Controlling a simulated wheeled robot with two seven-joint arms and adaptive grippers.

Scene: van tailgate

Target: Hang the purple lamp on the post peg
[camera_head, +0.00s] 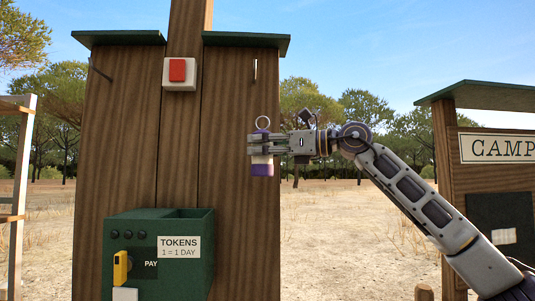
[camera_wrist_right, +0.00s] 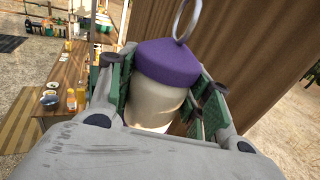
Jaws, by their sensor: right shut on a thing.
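The purple lamp (camera_head: 262,168) has a pale body, purple ends and a metal ring on top. My right gripper (camera_head: 262,145) is shut around its body and holds it upright, in front of the right edge of the wooden post boards. In the right wrist view the purple cap (camera_wrist_right: 167,62) and ring stand clear above the fingers of my right gripper (camera_wrist_right: 160,105). A thin peg (camera_head: 255,70) shows high on the right board, well above the lamp's ring and slightly left of it. Another dark peg (camera_head: 100,70) is at the upper left. My left gripper is not in view.
A green token box (camera_head: 190,275) with a yellow handle sits low on the boards. A red button on a white plate (camera_head: 178,72) is at the upper middle. A "CAMP" sign board (camera_head: 495,148) stands at right. A table with bottles (camera_wrist_right: 70,75) shows in the right wrist view.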

